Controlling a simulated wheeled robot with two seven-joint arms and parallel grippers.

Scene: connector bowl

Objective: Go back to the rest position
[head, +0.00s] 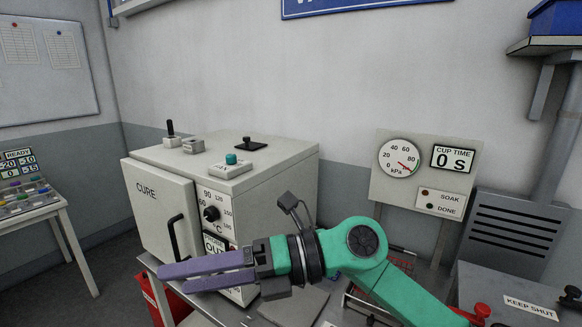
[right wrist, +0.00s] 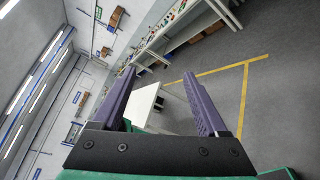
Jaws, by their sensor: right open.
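My right gripper (head: 173,279) reaches in from the lower right of the head view on a green arm. Its two purple fingers point left and are apart, with nothing between them. It is in front of the white CURE oven (head: 160,208), overlapping the lower part of its front in the picture; I cannot tell the exact gap. In the right wrist view the gripper (right wrist: 160,74) is open and empty, with floor and a white table beyond the fingers. My left gripper is not in view.
A gauge panel (head: 425,168) stands right of the oven. A grey louvred box (head: 513,232) and a bench with red and black knobs are at the far right. A button console (head: 24,194) stands at the left. Floor with yellow lines (right wrist: 243,95) shows open room in the wrist view.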

